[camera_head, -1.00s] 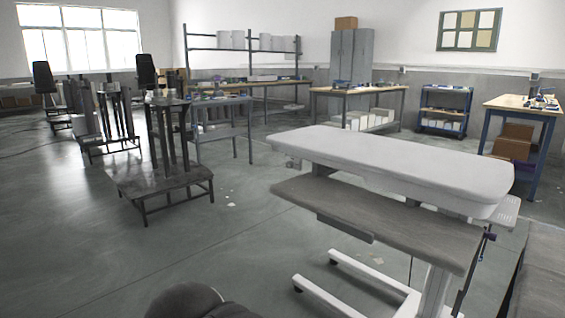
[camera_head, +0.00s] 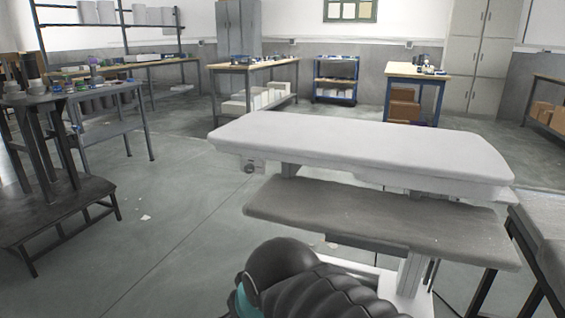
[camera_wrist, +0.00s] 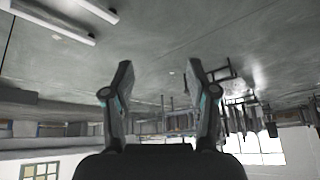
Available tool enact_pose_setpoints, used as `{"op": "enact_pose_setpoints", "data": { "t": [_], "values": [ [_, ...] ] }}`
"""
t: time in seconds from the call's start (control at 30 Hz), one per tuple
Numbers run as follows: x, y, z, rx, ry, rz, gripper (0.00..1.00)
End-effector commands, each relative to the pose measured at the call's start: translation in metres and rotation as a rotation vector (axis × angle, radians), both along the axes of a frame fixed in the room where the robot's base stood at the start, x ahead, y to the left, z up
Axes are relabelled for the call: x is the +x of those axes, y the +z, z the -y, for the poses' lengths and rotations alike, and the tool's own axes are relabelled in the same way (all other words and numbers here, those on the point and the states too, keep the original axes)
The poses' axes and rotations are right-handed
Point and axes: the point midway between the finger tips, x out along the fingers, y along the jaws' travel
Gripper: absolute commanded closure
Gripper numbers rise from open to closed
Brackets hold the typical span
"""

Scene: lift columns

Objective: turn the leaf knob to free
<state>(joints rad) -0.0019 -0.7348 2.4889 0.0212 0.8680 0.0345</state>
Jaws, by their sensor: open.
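A small round knob (camera_head: 248,168) sits on a pale bracket under the left end of a white padded leaf (camera_head: 350,146) in the head view. The leaf lies level above a grey lower board (camera_head: 370,220) on a white lift column (camera_head: 412,272). I cannot read the knob's setting. My gripper (camera_wrist: 160,85) is open and empty in the wrist view, with floor behind its fingers. It is apart from the knob, which I cannot make out in the wrist view. My dark arm shows at the bottom of the head view, in front of the lower board.
A dark stand (camera_head: 60,200) is at the left. Workbenches (camera_head: 255,68) and a blue cart (camera_head: 336,80) are farther back. Another table (camera_head: 545,235) stands close at the right.

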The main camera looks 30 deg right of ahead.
Motion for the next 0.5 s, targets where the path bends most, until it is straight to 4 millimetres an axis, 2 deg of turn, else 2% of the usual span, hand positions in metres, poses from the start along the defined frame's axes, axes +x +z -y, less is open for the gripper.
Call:
{"op": "enact_pose_setpoints", "data": {
  "t": [0.07, 0.17, 0.27, 0.3, 0.37, 0.4, 0.5],
  "values": [
    [0.022, 0.003, -0.009, 0.074, -0.052, 0.045, 0.42],
    [0.070, 0.017, -0.023, 0.253, -0.205, 0.148, 0.42],
    [0.132, 0.038, -0.033, 0.509, -0.423, 0.272, 0.42],
    [0.158, 0.047, -0.034, 0.621, -0.516, 0.320, 0.42],
    [0.195, 0.059, -0.033, 0.794, -0.658, 0.389, 0.42],
    [0.218, 0.068, -0.030, 0.910, -0.750, 0.433, 0.42],
    [0.272, 0.081, -0.016, 1.199, -0.981, 0.538, 0.42]
  ]
}}
